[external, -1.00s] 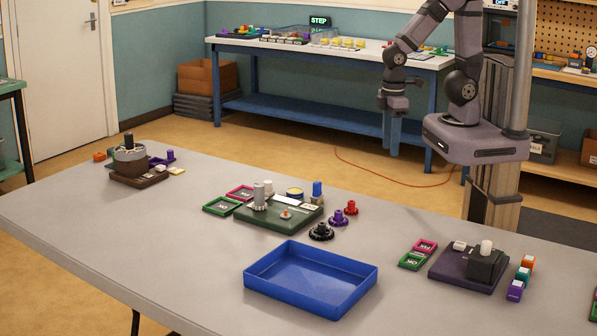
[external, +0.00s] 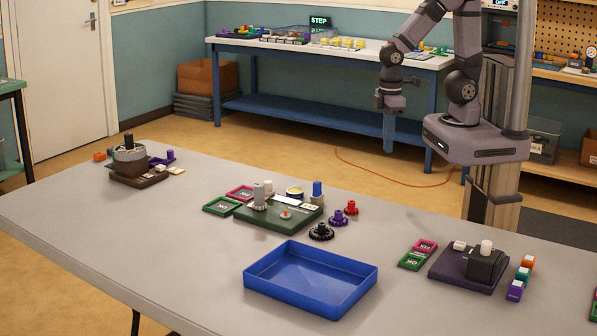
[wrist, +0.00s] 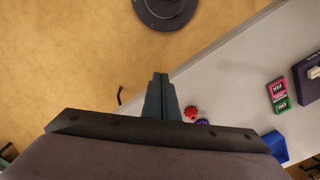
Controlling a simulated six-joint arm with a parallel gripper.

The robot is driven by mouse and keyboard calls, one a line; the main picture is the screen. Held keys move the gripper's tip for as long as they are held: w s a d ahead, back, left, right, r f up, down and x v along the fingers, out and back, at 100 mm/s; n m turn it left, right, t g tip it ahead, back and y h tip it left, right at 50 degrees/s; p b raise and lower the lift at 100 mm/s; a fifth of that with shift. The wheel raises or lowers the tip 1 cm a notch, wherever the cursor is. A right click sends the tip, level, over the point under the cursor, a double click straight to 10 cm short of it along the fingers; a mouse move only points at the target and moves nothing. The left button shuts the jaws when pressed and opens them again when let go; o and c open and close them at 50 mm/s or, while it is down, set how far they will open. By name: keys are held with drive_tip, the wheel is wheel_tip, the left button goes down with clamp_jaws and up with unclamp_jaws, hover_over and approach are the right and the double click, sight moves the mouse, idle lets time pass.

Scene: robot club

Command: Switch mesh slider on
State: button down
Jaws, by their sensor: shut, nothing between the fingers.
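A green gear board (external: 262,217) sits mid-table in the external view. It carries a grey toothed gear on a post (external: 259,197), a blue-topped post (external: 317,191), a white plate (external: 286,201) and a small light piece with an orange centre (external: 286,215). No slider marked mesh can be read, and I cannot tell which piece it is. My gripper (external: 389,149) hangs behind the table's far edge, well apart from the board, fingers pointing down. In the wrist view its fingers (wrist: 160,78) are shut together and empty.
Red (external: 351,208), purple (external: 338,217) and black (external: 321,231) gears stand right of the board. A blue tray (external: 311,305) lies in front. A dark purple station (external: 455,265) is at right, a brown one (external: 139,176) at far left.

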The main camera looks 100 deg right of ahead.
drive_tip(key=w+d+n+t+y+b, duration=0.1)
drive_tip(key=w+d, duration=0.3)
drive_tip(key=w, duration=0.7)
drive_tip(key=w+d+n+y+b, duration=0.2)
drive_tip(key=w+d+y, duration=0.1)
drive_tip(key=w, duration=0.9)
drive_tip(key=w+d+n+t+y+b, duration=0.1)
drive_tip(key=w+d+y, duration=0.2)
drive_tip(key=w, duration=0.8)
drive_tip(key=shift+w+d+r+n+t+b, duration=0.15)
drive_tip(key=shift+w+d+n+t+b, duration=0.2)
drive_tip(key=shift+d, duration=0.8)
